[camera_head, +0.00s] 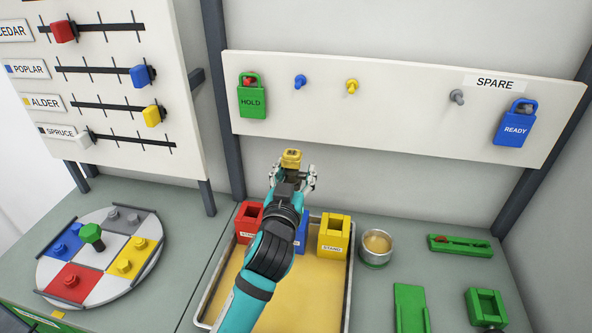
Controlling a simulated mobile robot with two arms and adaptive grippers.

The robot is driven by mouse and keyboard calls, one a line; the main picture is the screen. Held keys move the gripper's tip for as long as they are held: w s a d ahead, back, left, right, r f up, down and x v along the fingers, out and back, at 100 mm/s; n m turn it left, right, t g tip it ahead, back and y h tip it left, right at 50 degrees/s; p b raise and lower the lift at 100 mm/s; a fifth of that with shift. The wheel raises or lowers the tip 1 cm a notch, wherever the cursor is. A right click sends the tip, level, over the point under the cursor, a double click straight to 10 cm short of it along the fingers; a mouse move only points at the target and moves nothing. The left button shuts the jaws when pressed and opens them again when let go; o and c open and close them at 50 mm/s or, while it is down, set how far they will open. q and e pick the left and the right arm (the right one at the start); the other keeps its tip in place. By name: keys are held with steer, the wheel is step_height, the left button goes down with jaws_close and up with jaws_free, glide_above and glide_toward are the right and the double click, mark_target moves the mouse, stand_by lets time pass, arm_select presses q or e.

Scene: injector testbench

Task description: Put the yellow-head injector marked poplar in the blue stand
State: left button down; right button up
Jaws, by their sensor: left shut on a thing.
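My left gripper (293,179) is shut on an injector with a yellow head (291,157). It holds the injector up above the back of the tray, in front of the wall. Only the yellow head shows clearly; any marking is too small to read, and the injector's lower part is hidden by the gripper. The blue stand (303,238) is in the tray between the red and yellow stands, mostly hidden behind my left arm. My right gripper is not in view.
The shallow tray (350,290) also holds a red stand (247,219) and a yellow stand (334,236). A metal cup (376,246) and green fixtures (460,245) are to the right. A coloured disc (95,225) lies left. A pegboard (400,105) with HOLD and READY tags hangs behind.

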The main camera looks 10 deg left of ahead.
mark_target(296, 187)
arm_select(q)
steer(key=shift+w+f, duration=0.2)
steer(key=shift+f, duration=0.35)
steer(key=shift+w+f+b, duration=0.15)
steer(key=shift+f+b, duration=0.2)
steer(key=shift+b, duration=0.05)
steer(key=shift+f+b, duration=0.7)
steer(key=shift+f, duration=0.35)
steer(key=shift+f+b, duration=0.3)
steer(key=shift+b, duration=0.15)
steer(key=shift+f+b, duration=0.65)
steer(key=shift+f, duration=0.45)
steer(key=shift+f+b, duration=0.6)
steer(key=shift+b, duration=0.05)
steer(key=shift+f+b, duration=0.75)
steer(key=shift+f, duration=0.45)
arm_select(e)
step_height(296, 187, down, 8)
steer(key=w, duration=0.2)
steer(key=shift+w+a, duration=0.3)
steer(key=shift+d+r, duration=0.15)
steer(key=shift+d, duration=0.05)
